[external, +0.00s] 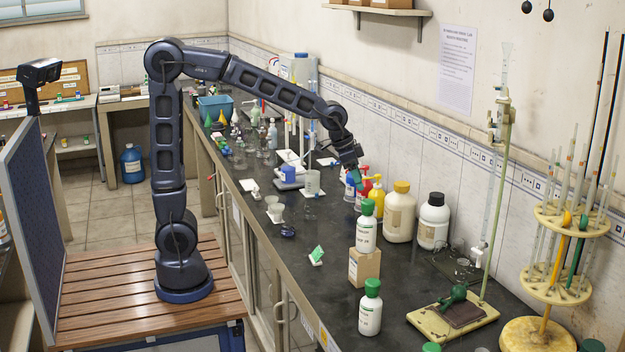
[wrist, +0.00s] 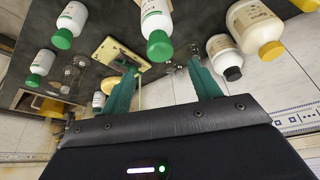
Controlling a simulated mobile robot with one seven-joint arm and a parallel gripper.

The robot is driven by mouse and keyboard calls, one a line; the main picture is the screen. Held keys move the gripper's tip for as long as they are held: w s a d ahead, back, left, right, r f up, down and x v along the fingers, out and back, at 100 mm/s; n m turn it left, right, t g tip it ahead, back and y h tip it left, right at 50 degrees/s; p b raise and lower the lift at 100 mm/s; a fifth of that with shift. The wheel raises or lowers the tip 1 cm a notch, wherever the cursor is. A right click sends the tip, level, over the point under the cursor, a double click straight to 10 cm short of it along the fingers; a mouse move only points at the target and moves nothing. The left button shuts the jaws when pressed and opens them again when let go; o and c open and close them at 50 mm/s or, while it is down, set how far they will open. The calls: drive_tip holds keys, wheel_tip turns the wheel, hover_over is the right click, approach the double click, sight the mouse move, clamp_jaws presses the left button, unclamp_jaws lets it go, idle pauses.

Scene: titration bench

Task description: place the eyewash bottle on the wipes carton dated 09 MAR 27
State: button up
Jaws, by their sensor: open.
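A white bottle with a green cap (external: 366,230) stands upright, apparently on top of a small brown carton (external: 363,268). A similar white, green-capped bottle (external: 370,314) stands on the bench in front of it. The print on bottles and carton is too small to read, so I cannot tell the date. My gripper (external: 357,190) is open and empty, just above and behind the upper bottle. In the wrist view its green fingers (wrist: 163,88) are apart with nothing between them. A green-capped bottle (wrist: 156,27) shows beyond them, with others further left.
A cream bottle with a yellow cap (external: 400,213) and a white bottle with a black cap (external: 433,222) stand to the right, near the wall. A burette stand (external: 455,320) and a pipette rack (external: 572,240) are further right.

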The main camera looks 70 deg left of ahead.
drive_tip(key=s+a+n, duration=0.1)
drive_tip(key=s+a, duration=0.4)
drive_tip(key=s, duration=0.5)
drive_tip(key=s+a+n+y, duration=0.1)
drive_tip(key=s+a, duration=0.4)
drive_tip(key=s, duration=0.5)
drive_tip(key=s+a+n, duration=0.2)
drive_tip(key=s+a, duration=0.4)
drive_tip(key=s, duration=0.4)
drive_tip(key=shift+s+r+n+y, duration=0.2)
drive_tip(key=shift+s+n+y, duration=0.1)
drive_tip(key=shift+y, duration=0.1)
